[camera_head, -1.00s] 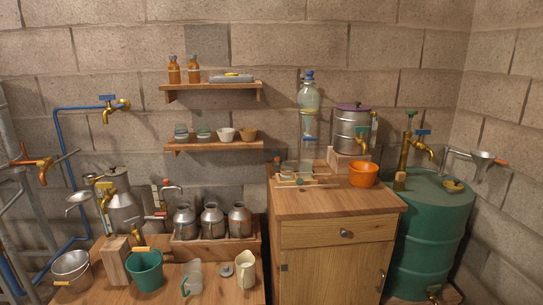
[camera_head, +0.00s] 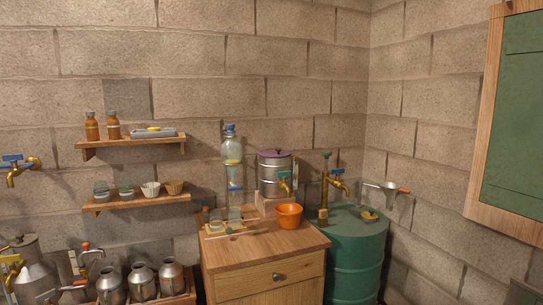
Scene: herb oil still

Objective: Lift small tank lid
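A small steel tank (camera_head: 274,177) stands on a wooden block on the cabinet, right of the middle of the head view. Its purple lid (camera_head: 273,153) sits flat on top, with a small dark knob in the middle. A brass tap with a green handle is at the tank's right front. Neither of my grippers can be made out in this view.
An orange bowl (camera_head: 289,215) stands in front of the tank. A glass separator (camera_head: 232,160) is to its left. A green drum (camera_head: 352,245) with a brass tap and a funnel (camera_head: 389,187) is to its right. The cabinet top (camera_head: 250,250) is clear at the front.

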